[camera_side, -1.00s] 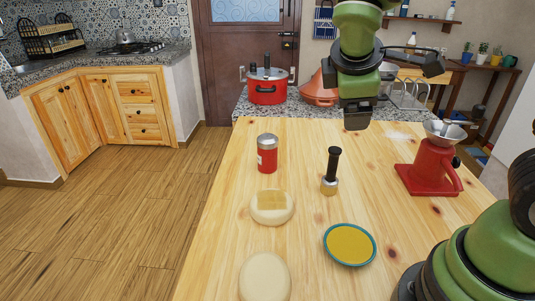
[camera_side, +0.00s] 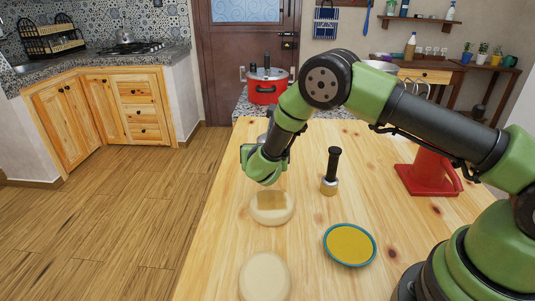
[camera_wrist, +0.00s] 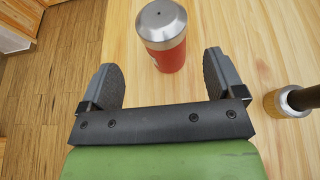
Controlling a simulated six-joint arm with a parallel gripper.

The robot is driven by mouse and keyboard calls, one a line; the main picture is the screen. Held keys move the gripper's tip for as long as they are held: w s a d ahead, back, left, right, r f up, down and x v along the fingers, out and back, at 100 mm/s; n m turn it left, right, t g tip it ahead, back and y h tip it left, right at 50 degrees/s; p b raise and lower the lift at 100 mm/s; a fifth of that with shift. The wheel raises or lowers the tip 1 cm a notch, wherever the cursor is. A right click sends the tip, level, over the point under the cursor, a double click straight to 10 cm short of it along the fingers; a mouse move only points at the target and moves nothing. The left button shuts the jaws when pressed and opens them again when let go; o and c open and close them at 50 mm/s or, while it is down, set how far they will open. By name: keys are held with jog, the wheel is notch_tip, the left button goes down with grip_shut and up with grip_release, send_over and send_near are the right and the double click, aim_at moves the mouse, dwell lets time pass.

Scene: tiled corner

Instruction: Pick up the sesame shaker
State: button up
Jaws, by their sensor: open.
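The sesame shaker, a red cylinder with a silver domed lid (camera_wrist: 162,38), stands upright on the wooden table, seen from above in the wrist view. My gripper (camera_wrist: 159,62) is open, with its two dark fingers spread left and right. The shaker is just ahead of the fingers, roughly centred between them. I cannot see either finger touching it. In the side view my arm's wrist hides nearly all of the shaker and the fingers; only a sliver of the silver lid (camera_side: 262,138) shows.
A black-handled tamper-like tool (camera_side: 331,172) stands to the right of my gripper. A red grinder-like appliance (camera_side: 428,174) stands right.

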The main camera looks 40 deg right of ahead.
jog(key=shift+s+f+x, duration=0.1)
jog(key=shift+f+x, duration=0.05)
jog(key=shift+x, duration=1.4)
jog(key=shift+s+f+x, duration=0.1)
jog(key=shift+s+x, duration=0.05)
jog(key=shift+x, duration=1.4)
jog(key=shift+d, duration=0.1)
jog(key=c, duration=1.1)
